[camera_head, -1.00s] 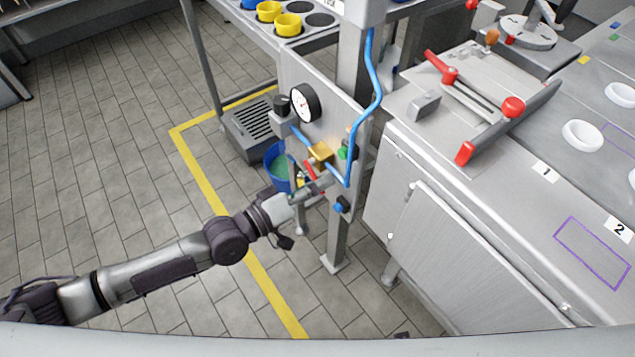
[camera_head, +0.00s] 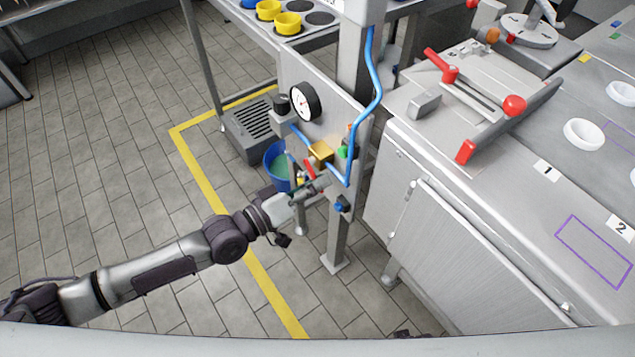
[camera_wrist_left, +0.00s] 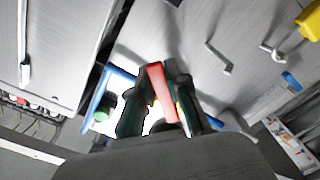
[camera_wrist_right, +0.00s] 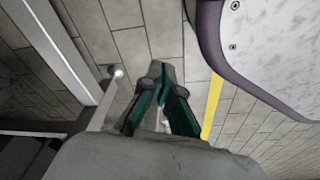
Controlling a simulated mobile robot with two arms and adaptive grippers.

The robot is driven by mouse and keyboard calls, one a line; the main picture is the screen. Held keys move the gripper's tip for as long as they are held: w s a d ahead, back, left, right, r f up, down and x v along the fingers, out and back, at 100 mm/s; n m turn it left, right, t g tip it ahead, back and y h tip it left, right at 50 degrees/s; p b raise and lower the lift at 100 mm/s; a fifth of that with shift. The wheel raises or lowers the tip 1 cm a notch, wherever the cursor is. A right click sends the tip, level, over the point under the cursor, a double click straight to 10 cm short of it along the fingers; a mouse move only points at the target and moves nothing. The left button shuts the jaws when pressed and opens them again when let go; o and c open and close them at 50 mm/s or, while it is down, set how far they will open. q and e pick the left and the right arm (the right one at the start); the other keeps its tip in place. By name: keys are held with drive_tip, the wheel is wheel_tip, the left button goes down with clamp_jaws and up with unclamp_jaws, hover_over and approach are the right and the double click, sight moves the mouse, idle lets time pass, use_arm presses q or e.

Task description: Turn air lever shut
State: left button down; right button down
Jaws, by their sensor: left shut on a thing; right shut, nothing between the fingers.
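The red air lever (camera_head: 309,169) sits on the pneumatic panel by a brass-coloured block (camera_head: 320,152) and a blue hose (camera_head: 372,80). My left gripper (camera_head: 318,184) is at the lever. In the left wrist view the red lever (camera_wrist_left: 157,82) stands between the two dark green fingers (camera_wrist_left: 160,92), which are shut on it. The lever's pivot is hidden behind the fingers. My right gripper (camera_wrist_right: 163,88) shows only in the right wrist view, shut and empty above the tiled floor.
A pressure gauge (camera_head: 305,102) is on the panel above the lever. A blue bin (camera_head: 279,166) stands behind it. A grey cabinet bench (camera_head: 480,230) is close on the right. The tiled floor (camera_head: 110,150) at left is clear.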

use_arm(q)
drive_tip(key=m, duration=0.1)
drive_tip(key=f+m, duration=0.1)
drive_tip(key=shift+w+a+m, duration=0.25)
drive_tip(key=shift+w+m, duration=0.05)
drive_tip(key=m, duration=0.2)
drive_tip(key=w+m, duration=0.1)
drive_tip(key=shift+a+f+m+b, duration=0.3)
drive_tip(key=shift+a, duration=0.1)
drive_tip(key=shift+w+a+f+m, duration=0.1)
drive_tip(key=shift+w+a+m, duration=0.15)
drive_tip(key=shift+m, duration=0.65)
drive_tip(key=shift+w+a+m, duration=0.15)
drive_tip(key=shift+w+m, duration=0.2)
drive_tip(key=shift+m, duration=0.55)
use_arm(e)
drive_tip(key=shift+w+r, duration=0.45)
drive_tip(key=shift+r, duration=0.25)
drive_tip(key=shift+f, duration=0.1)
use_arm(q)
drive_tip(key=c, duration=1.1)
unclamp_jaws()
use_arm(e)
drive_tip(key=shift+w+a, duration=0.1)
drive_tip(key=shift+w, duration=0.1)
